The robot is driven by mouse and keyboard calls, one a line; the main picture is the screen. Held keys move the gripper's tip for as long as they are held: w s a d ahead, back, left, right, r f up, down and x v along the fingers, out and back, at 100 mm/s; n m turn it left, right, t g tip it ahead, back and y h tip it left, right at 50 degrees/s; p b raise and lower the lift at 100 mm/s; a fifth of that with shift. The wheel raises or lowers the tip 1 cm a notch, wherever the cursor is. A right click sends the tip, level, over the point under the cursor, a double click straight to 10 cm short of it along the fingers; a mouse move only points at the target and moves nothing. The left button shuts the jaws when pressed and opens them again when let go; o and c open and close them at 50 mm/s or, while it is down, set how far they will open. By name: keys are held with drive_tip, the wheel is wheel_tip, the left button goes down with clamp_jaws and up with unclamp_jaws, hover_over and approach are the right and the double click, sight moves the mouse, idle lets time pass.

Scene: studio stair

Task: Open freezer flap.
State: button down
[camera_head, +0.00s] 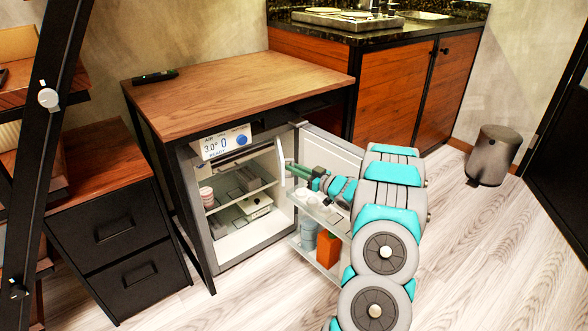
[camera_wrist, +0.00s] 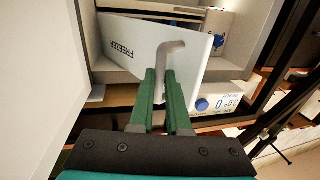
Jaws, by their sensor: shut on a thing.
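The freezer flap (camera_wrist: 140,38) is a white panel marked FREEZER, upside down in the wrist view. It stands at an angle to the compartment front, with a gap behind its upper edge in that view. Its pale bent handle (camera_wrist: 174,47) lies between the green fingers of my gripper (camera_wrist: 162,75), which is shut on it. In the head view my gripper (camera_head: 291,170) is at the upper part of the small fridge's opening, between the cabinet and its open door. The flap is hard to make out there.
The fridge (camera_head: 213,252) stands under a wooden top (camera_head: 230,90). Its open door (camera_head: 335,150) stands close to my arm, with bottles and an orange carton (camera_head: 327,248) on its racks. Shelves (camera_head: 240,197) inside hold items. A display (camera_head: 222,142) sits above.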

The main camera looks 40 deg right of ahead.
drive_tip(key=shift+w+r, duration=0.1)
drive_tip(key=c, duration=1.2)
unclamp_jaws()
drive_tip(key=v, duration=0.7)
drive_tip(key=shift+s+b, duration=0.35)
drive_tip(key=shift+b, duration=0.1)
